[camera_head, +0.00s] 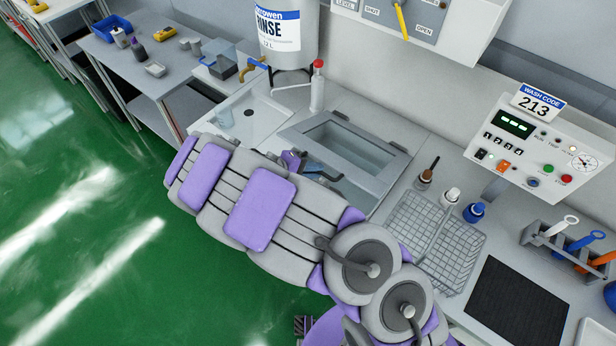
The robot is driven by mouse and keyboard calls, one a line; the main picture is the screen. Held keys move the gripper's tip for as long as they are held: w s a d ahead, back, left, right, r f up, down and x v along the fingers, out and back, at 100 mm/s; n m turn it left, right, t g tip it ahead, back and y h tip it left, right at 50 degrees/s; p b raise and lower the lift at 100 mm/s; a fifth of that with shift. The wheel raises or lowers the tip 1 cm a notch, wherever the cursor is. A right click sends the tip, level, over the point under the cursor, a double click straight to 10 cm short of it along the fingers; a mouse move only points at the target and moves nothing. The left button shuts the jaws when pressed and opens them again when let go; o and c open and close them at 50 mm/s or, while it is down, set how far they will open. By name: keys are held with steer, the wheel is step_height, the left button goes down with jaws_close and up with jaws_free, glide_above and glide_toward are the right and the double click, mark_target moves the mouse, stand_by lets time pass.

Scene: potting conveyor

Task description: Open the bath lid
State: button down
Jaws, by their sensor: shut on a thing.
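The bath lid (348,137) is a grey frame with a clear window, set in the steel counter at the middle of the view. It looks down or nearly down; I cannot tell whether its front edge is slightly raised. My gripper (320,172) is at the lid's front edge, left of its middle. It is shut on what looks like the lid's handle, which the dark fingers and my arm mostly hide. My grey and purple arm also covers the counter's front edge.
A sink (243,114) lies left of the lid, with a rinse tank (288,35) and a white bottle (317,88) behind. Right are a wire basket (436,243), small bottles (473,212), a control panel (540,145), a dark mat (518,303) and a tool rack (565,245).

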steer(key=w+d+r+g+y+p, duration=0.2)
steer(key=w+d+r+p, duration=0.4)
steer(key=w+r+p, duration=0.2)
steer(key=w+d+r+n+g+y+p, duration=0.1)
steer(key=w+d+r+g+y+p, duration=0.1)
steer(key=w+d+r+p, duration=0.4)
steer(key=shift+w+d+r+p, duration=0.15)
steer(key=shift+w+r+p, duration=0.85)
steer(key=shift+r, duration=1.8)
steer(key=shift+s, duration=0.15)
steer(key=c, duration=1.4)
jaws_free()
steer(key=shift+c, duration=0.2)
steer(key=b+v, duration=0.1)
steer(key=v, duration=1.6)
steer(key=shift+w+b, duration=0.25)
steer(key=shift+b, duration=0.1)
